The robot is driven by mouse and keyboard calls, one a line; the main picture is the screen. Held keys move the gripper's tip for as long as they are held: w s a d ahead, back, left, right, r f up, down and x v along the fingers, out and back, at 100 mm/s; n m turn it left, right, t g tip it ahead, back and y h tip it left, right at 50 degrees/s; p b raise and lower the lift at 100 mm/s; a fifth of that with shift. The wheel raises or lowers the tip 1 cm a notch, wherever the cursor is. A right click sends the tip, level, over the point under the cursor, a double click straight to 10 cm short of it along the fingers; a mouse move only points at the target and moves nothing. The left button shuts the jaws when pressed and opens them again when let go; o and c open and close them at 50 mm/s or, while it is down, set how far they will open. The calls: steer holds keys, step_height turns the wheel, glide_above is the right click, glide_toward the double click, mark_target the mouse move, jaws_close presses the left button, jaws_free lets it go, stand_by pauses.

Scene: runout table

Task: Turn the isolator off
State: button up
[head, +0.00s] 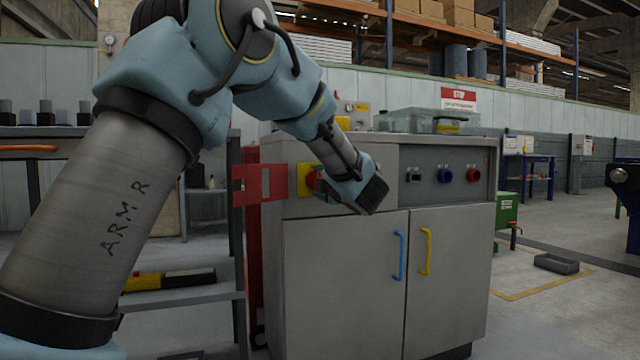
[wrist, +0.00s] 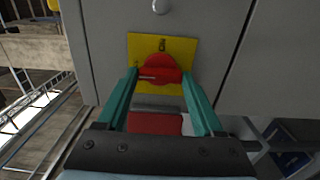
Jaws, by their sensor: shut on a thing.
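The isolator is a red rotary knob (wrist: 160,69) on a yellow plate (wrist: 190,48) on the grey cabinet's front. A pale line runs sideways on the knob's left part in the wrist view. My gripper (wrist: 160,80) has its two teal fingers at the knob's left and right sides and is shut on it. In the head view the yellow plate (head: 302,174) and red knob (head: 311,180) show at the cabinet's upper left, partly hidden by my gripper.
The cabinet (head: 345,262) has a blue knob (head: 444,176) and another red knob (head: 473,175) to the right. Below are doors with a blue handle (head: 398,256) and a yellow handle (head: 425,252). A red bracket (head: 252,185) sticks out left of the isolator. A shelf unit (head: 190,297) stands left.

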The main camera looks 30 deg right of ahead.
steer(key=shift+f, duration=0.1)
steer(key=o, duration=1.4)
steer(key=shift+s, duration=0.1)
steer(key=shift+s+a+p, duration=0.2)
steer(key=shift+s+p, duration=0.25)
steer(key=shift+s, duration=1.3)
steer(key=shift+s+a+p, duration=0.25)
steer(key=shift+s+p, duration=0.25)
steer(key=shift+s, duration=1.3)
steer(key=shift+s+a+p, duration=0.2)
steer(key=shift+s+p, duration=0.25)
steer(key=shift+s, duration=1.3)
